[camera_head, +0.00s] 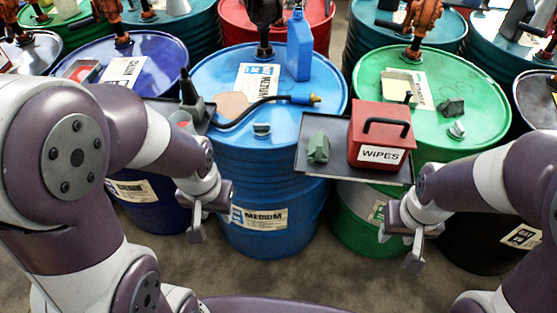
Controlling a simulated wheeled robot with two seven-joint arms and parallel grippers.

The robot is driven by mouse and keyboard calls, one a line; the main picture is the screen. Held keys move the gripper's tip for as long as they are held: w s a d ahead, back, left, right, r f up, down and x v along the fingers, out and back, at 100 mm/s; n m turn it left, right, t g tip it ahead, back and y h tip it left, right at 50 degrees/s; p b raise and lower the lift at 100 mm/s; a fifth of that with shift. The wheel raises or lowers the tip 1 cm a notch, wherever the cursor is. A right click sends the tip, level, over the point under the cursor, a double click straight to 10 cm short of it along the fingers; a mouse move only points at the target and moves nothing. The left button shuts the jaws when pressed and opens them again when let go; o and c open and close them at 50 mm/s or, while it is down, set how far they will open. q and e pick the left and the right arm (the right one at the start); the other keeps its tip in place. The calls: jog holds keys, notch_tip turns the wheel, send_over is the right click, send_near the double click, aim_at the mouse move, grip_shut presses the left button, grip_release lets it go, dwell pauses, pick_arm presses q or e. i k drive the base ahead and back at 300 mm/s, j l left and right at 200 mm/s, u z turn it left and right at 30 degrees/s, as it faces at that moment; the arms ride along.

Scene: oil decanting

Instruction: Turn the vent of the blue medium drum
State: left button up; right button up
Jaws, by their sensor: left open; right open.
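The blue medium drum (262,175) stands upright in the middle, with "MEDIUM" labels on its top and front side. A small grey cap (262,130), which looks like its vent, sits on the lid near the front rim. A dark pump fitting (265,48) stands at the back of the lid. My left gripper (207,226) is open and empty in front of the drum's left side, below the lid. My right gripper (400,247) is open and empty in front of the green drum (350,215), well right of the cap.
A tray (365,170) with a red WIPES box (378,135) juts out at the right. Other drums crowd both sides and behind. Floor shows in front.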

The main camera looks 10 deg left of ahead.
aim_at(263, 129)
jog(key=i+j, duration=0.15)
jog(key=j, duration=0.2)
jog(key=i+j, duration=0.2)
jog(key=j, duration=0.2)
jog(key=i+j, duration=0.15)
jog(key=j, duration=0.2)
jog(key=i+j, duration=0.2)
jog(key=j, duration=0.2)
jog(key=z, duration=0.05)
